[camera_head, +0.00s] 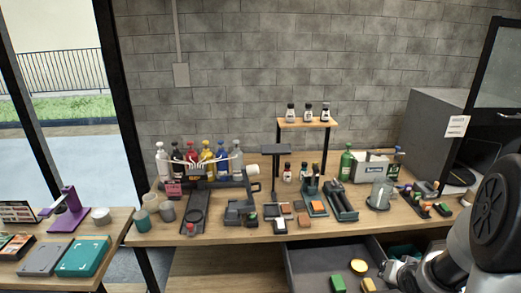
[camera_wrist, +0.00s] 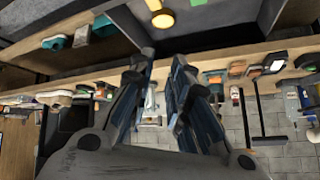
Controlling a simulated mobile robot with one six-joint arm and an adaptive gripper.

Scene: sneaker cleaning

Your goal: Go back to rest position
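My gripper (camera_wrist: 159,68) shows in the wrist view with its two fingers apart and nothing between them. In the head view my gripper (camera_head: 396,272) is at the lower right, at the right side of an open grey drawer (camera_head: 300,268). My forearm hides part of the bench's right end and the finger tips are hard to make out there. The drawer holds a yellow round thing (camera_head: 359,266), a green block (camera_head: 337,284) and an orange-topped block (camera_head: 368,285). The yellow thing also shows in the wrist view (camera_wrist: 163,20), apart from the fingers.
A small raised shelf (camera_head: 305,123) holds three small bottles. A grey cabinet (camera_head: 432,125) stands at the right. A second table (camera_head: 118,222) is at the left.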

